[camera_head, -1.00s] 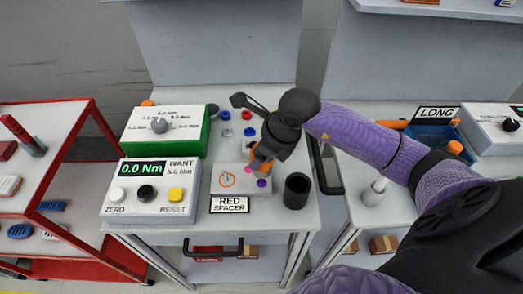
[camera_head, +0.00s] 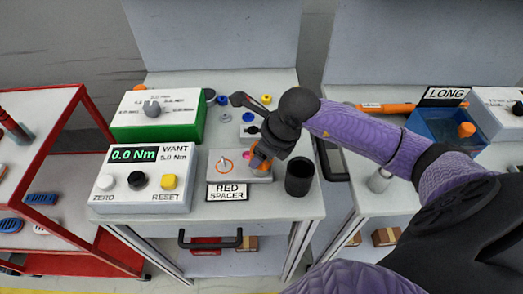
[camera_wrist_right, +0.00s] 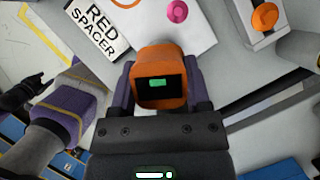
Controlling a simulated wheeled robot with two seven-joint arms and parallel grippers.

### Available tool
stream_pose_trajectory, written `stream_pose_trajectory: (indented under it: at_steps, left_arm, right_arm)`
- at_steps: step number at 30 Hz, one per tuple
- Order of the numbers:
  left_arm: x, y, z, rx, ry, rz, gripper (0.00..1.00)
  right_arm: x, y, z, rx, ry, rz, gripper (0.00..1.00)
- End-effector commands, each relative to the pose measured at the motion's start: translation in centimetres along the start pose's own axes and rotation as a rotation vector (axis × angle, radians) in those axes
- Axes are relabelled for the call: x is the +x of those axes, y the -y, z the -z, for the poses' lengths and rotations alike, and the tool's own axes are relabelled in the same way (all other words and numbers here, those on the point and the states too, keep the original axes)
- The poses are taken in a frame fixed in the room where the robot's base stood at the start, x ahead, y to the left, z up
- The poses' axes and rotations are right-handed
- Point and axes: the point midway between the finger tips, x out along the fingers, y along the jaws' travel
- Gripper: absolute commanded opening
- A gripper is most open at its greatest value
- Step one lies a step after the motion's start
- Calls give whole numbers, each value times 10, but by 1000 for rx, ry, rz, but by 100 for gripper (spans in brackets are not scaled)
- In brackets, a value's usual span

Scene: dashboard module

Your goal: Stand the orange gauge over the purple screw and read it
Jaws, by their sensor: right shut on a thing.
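My right gripper (camera_head: 259,159) is shut on the orange gauge (camera_head: 257,163), at the right part of the grey plate (camera_head: 225,178). The gauge's dark window with a green display (camera_wrist_right: 158,83) faces the right wrist camera; no reading is legible. The purple screw is not visible now; the gauge and gripper cover that part of the plate. I cannot tell whether the gauge touches it. A pink screw (camera_wrist_right: 177,11) shows beside the gauge. My left gripper (camera_wrist_right: 18,95) seems to show small at the left of the wrist view; its jaws are unclear.
A RED SPACER label (camera_head: 227,192) fronts the plate. A black cup (camera_head: 299,177) stands close to the right. The torque box (camera_head: 143,180) reading 0.0 Nm stands left, with a green box (camera_head: 158,118) behind. Small coloured parts lie behind the plate.

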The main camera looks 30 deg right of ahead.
Motion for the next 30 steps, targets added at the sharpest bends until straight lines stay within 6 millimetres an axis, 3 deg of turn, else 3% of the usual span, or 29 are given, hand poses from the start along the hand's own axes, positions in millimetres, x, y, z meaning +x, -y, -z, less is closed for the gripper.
stream_pose_trajectory:
  at_steps: [30]
  left_arm:
    - [6, 0, -2, -1, 5, 0, 59]
  right_arm:
    - [7, 0, 3, 0, 0, 0, 0]
